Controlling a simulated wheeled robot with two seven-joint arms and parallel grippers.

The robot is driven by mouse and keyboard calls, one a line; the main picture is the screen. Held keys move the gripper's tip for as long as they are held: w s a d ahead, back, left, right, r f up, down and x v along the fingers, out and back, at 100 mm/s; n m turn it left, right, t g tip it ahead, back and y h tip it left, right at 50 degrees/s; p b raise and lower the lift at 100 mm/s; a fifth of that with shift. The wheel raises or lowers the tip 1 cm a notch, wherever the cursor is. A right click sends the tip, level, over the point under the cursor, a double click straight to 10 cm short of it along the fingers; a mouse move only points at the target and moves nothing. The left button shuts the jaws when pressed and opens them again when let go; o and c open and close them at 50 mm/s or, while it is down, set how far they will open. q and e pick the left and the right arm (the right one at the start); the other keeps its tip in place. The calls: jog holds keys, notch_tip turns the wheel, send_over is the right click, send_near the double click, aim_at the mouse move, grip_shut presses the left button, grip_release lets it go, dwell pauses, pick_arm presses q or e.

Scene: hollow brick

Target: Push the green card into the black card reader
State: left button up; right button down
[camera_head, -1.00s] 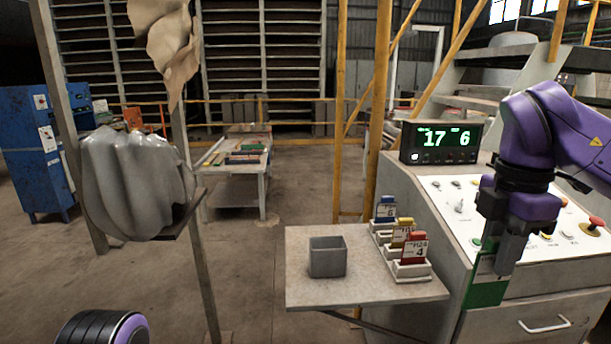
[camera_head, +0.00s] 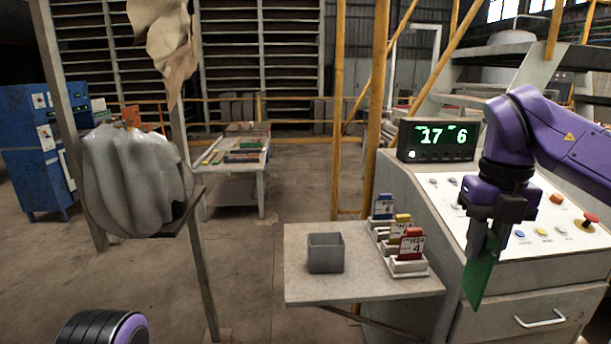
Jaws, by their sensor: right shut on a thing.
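My right gripper (camera_head: 497,228) is shut on the green card (camera_head: 480,272), which hangs down tilted below the fingers, in front of the grey console. A black box with a green display (camera_head: 439,141) reading 17 and 6 stands on the console's top left, to the left of and above the card. I cannot tell whether this box is the card reader; no slot shows clearly. My left gripper is not in view; only a part of my left arm (camera_head: 103,328) shows at the bottom left.
The console panel (camera_head: 568,217) has buttons, knobs and a red stop button. A small shelf (camera_head: 305,289) left of it holds a grey open box (camera_head: 326,253) and white holders with blue, yellow and red cards (camera_head: 411,244). A yellow post (camera_head: 375,130) stands behind the shelf.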

jog(key=w+a+f+n, duration=0.1)
jog(key=f+n, duration=0.3)
jog(key=n, duration=0.5)
jog(key=w+a+f+n+b, duration=0.15)
jog(key=f+n, duration=0.25)
jog(key=n, duration=0.5)
jog(key=w+a+f+n, duration=0.2)
jog(key=f+n, duration=0.2)
jog(key=n, duration=0.5)
jog(key=s+a+f+n+b, duration=0.1)
jog(key=s+a+f+n, duration=0.1)
jog(key=f+n, duration=0.3)
jog(key=s+a+f+n+b, duration=0.1)
jog(key=f+n, duration=0.5)
jog(key=f, duration=0.8)
jog(key=shift+s+a+f, duration=0.25)
jog(key=shift+s+a, duration=0.1)
jog(key=shift+s, duration=0.35)
